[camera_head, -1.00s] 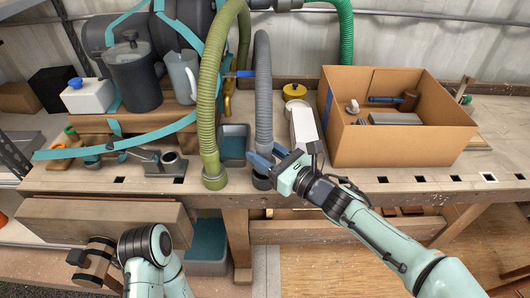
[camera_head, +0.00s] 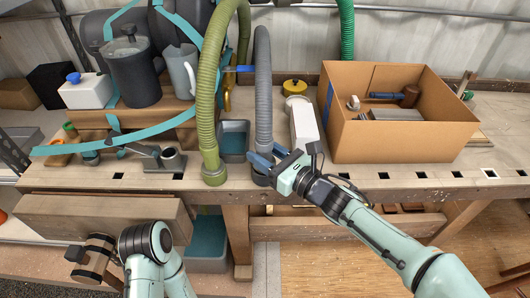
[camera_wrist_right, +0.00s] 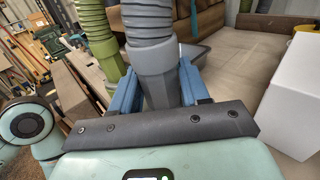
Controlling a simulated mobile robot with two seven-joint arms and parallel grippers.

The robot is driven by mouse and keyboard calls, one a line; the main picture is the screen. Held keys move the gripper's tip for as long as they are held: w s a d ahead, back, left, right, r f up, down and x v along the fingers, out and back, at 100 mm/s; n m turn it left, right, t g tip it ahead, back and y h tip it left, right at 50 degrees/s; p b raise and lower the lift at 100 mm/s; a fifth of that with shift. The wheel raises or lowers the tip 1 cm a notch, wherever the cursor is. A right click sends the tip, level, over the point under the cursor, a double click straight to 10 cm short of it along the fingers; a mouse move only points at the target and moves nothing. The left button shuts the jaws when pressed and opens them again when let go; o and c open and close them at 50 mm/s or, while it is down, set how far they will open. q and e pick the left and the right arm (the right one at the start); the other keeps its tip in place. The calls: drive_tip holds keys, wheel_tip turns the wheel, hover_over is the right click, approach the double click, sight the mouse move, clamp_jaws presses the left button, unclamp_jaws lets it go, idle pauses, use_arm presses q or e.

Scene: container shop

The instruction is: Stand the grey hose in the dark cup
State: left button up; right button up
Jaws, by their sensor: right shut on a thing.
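The grey hose (camera_head: 263,95) hangs down in the middle of the head view, its dark lower end (camera_head: 262,179) close to the bench's front edge. My right gripper (camera_head: 262,157) is shut on the hose's smooth lower cuff. In the right wrist view the blue fingers press on both sides of the grey cuff (camera_wrist_right: 155,62).
A white box (camera_head: 303,124) and a cardboard box (camera_head: 400,140) stand to the right. Teal straps (camera_head: 75,146) cross the left bench.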

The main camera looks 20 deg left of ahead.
drive_tip(key=shift+f, duration=0.55)
idle(0.5)
drive_tip(key=o, duration=1.3)
drive_tip(key=shift+c, duration=0.2)
use_arm(q)
drive_tip(key=s+p, duration=0.1)
drive_tip(key=s, duration=0.2)
drive_tip(key=shift+a+r+g+p, duration=0.15)
drive_tip(key=shift+r+g+p, duration=0.2)
drive_tip(key=shift+g, duration=0.05)
use_arm(e)
drive_tip(key=v, duration=1.3)
drive_tip(key=shift+d, duration=0.15)
drive_tip(key=shift+s+f, duration=0.1)
